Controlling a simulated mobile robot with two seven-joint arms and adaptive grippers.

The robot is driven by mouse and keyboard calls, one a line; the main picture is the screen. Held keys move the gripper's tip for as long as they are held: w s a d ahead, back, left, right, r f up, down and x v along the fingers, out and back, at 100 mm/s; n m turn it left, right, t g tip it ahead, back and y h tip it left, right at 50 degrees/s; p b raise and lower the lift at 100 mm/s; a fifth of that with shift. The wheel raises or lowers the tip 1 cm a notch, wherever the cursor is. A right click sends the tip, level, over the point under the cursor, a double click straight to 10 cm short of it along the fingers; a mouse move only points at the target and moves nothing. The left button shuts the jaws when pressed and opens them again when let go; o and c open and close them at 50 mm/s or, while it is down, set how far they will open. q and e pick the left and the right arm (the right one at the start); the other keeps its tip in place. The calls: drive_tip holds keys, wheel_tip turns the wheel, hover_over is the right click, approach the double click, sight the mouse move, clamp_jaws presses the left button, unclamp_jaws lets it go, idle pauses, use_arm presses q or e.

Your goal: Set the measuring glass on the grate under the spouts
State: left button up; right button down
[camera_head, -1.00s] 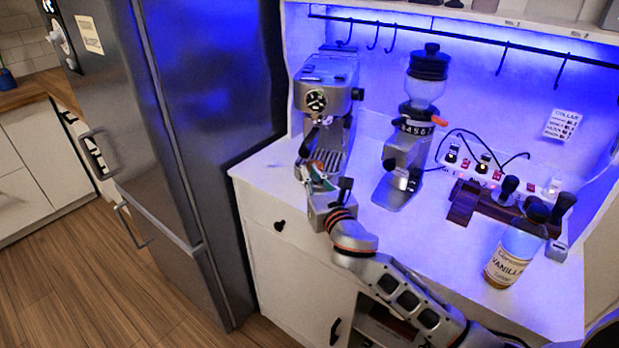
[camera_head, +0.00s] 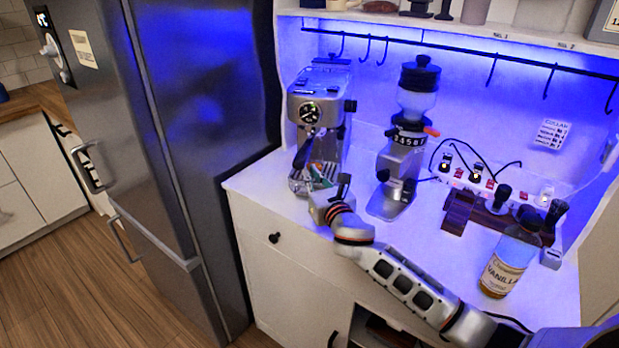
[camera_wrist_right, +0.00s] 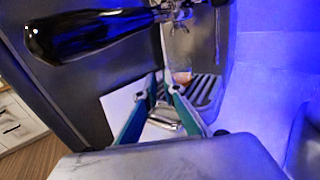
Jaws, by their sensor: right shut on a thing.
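The espresso machine (camera_head: 318,112) stands at the left end of the white counter. Its slotted grate (camera_wrist_right: 205,88) lies below the spouts (camera_wrist_right: 178,20) in the wrist view. My right gripper (camera_head: 319,174) reaches into the space at the front of the machine, below the portafilter. Its teal fingers (camera_wrist_right: 162,88) are shut on the measuring glass, which is clear and hard to make out. A faint orange-tinted part of the glass (camera_wrist_right: 182,77) shows by the fingertips, over the grate area. I cannot tell whether its base touches the grate. My left gripper is out of view.
The black portafilter handle (camera_wrist_right: 85,35) juts out above and left of my right fingers. The grinder (camera_head: 402,145) stands close to the right of the machine. A vanilla syrup bottle (camera_head: 510,260) stands farther right. The fridge (camera_head: 205,130) is at the left.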

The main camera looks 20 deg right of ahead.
drive_tip(key=shift+w+d, duration=0.35)
drive_tip(key=shift+w, duration=0.25)
drive_tip(key=shift+w+d, duration=0.3)
drive_tip(key=shift+w, duration=0.25)
drive_tip(key=shift+f, duration=0.15)
